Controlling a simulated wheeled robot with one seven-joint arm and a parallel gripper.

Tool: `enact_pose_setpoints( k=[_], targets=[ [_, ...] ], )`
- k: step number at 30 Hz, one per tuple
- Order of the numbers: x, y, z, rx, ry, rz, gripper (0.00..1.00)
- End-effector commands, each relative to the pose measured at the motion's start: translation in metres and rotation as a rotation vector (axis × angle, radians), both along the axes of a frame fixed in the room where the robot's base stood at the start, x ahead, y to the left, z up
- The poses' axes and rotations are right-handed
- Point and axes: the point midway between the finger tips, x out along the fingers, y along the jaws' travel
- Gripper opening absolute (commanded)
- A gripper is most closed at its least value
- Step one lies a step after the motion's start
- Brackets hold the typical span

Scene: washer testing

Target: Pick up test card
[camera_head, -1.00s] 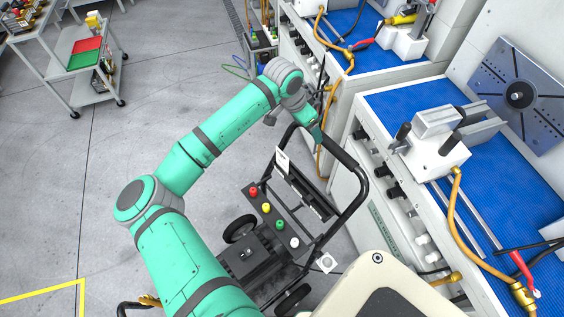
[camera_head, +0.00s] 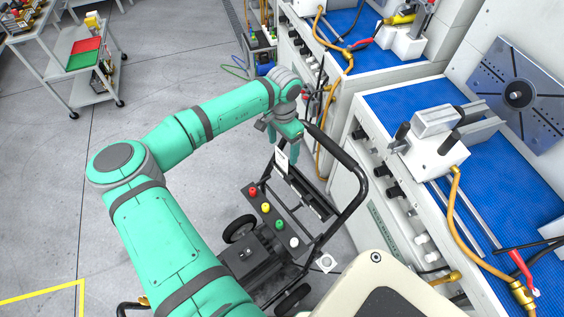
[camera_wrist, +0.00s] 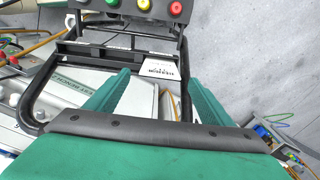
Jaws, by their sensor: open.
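The test card is a small white card with dark print, upright on the black frame of the wheeled cart. It shows in the head view (camera_head: 281,160) and in the wrist view (camera_wrist: 160,72). My gripper (camera_head: 286,150) is at the upper left of the cart, close to the card in the head view. In the wrist view my gripper (camera_wrist: 152,88) has its two green fingers apart, with the card between and beyond their tips, nearer the right finger. The jaws are open and empty. I cannot tell the exact gap to the card.
The cart's black handle (camera_head: 350,165) curves just right of my gripper. Its panel (camera_head: 270,218) has red, yellow, green and white knobs. A washer bench (camera_head: 395,225) stands close on the right. Open floor (camera_head: 60,190) lies to the left.

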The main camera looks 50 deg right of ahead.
Motion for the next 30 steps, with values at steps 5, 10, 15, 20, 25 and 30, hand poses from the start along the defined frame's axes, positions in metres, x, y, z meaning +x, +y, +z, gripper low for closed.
enact_pose_setpoints(
  k=[5, 10, 15, 20, 25, 30],
  targets=[
    [-0.001, 0.005, -0.022, 0.003, 0.000, 0.000, 0.75],
    [-0.001, 0.005, -0.043, 0.001, 0.000, 0.000, 0.75],
    [-0.001, 0.005, -0.050, 0.000, 0.000, 0.000, 0.75],
    [-0.001, 0.005, -0.050, 0.000, 0.000, 0.000, 0.75],
    [-0.001, 0.005, -0.050, 0.000, 0.001, 0.000, 0.36],
    [-0.001, 0.005, -0.049, 0.000, 0.000, 0.000, 0.36]
  ],
)
